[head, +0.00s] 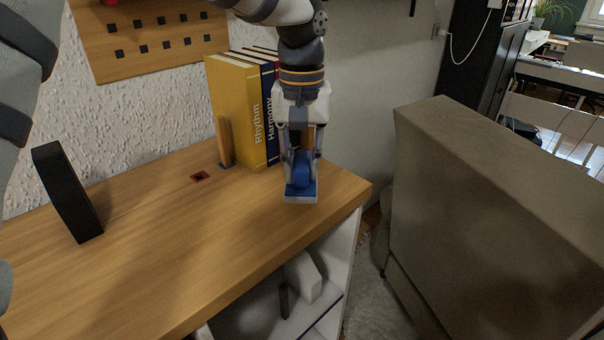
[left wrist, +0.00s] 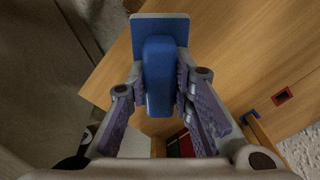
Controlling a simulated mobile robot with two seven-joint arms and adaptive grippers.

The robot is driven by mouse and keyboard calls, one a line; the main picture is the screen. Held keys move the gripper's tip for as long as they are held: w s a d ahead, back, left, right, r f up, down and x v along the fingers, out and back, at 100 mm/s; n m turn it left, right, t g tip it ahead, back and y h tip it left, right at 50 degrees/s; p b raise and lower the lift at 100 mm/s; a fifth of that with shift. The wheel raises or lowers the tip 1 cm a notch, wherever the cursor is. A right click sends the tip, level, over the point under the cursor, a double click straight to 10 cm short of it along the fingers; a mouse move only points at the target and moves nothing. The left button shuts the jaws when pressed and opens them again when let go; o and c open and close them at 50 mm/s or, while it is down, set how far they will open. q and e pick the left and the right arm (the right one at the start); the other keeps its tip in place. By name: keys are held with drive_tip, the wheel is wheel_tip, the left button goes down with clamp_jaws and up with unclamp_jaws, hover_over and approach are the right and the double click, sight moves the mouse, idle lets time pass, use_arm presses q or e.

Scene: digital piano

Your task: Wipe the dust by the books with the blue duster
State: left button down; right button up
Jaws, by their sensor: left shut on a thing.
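The blue duster (head: 301,186) has a blue body on a flat pad with a pale underside. My left gripper (head: 302,165) points down and is shut on the duster's body. In the left wrist view the duster (left wrist: 160,72) sits between the two fingers of my left gripper (left wrist: 161,84). The pad is at or just above the desk top near its right end; I cannot tell if it touches. The yellow book "Rhythm" (head: 240,110) and dark blue book "Harmony" (head: 269,92) stand upright behind and left of the gripper, partly hidden by it. I cannot make out dust. My right gripper is not seen.
A wooden bookend (head: 223,140) stands left of the books, near a small red square (head: 200,177). A black upright block (head: 68,192) stands at the left. The desk (head: 175,240) is bare in front. Its right edge is close to the duster, with a brown covered piece (head: 480,200) beyond.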

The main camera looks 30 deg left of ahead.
use_arm(q)
drive_tip(key=shift+r, duration=1.45)
drive_tip(key=shift+a, duration=0.1)
